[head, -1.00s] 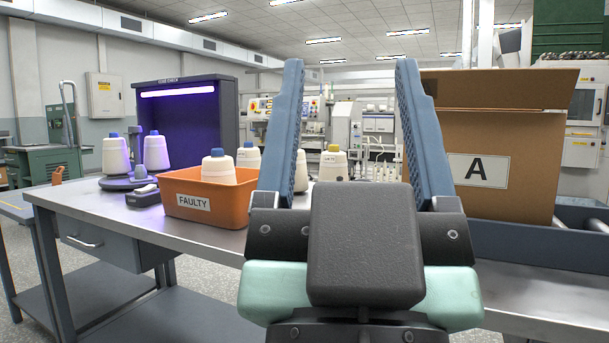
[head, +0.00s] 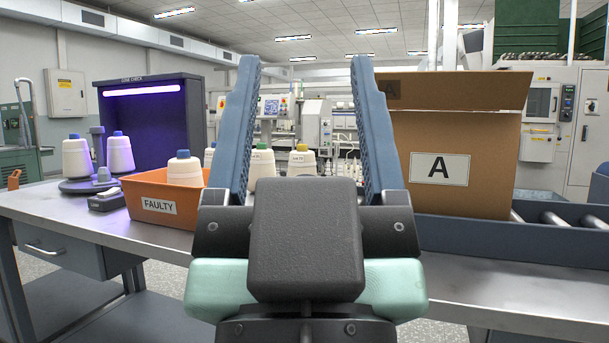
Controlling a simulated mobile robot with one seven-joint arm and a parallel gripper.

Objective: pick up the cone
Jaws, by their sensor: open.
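My gripper (head: 306,72) is open and empty, its two blue fingers pointing up and away over the table. Between and beyond the fingers stand a white cone with a green tip (head: 262,165) and a white cone with a yellow tip (head: 301,160). Their lower parts are hidden behind my gripper. A white cone with a blue tip (head: 184,168) sits in the orange bin marked FAULTY (head: 152,208). Another cone (head: 209,154) shows partly behind the left finger. Two cones (head: 76,158) (head: 120,154) stand at the dark lit booth. Which cone is meant, I cannot tell.
A cardboard box marked A (head: 460,135) stands at the right on a blue-framed roller conveyor (head: 500,240). The dark booth with a purple lamp (head: 152,125) stands at the left. A small grey device (head: 105,201) lies before it. The bare metal table top (head: 60,203) shows front left.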

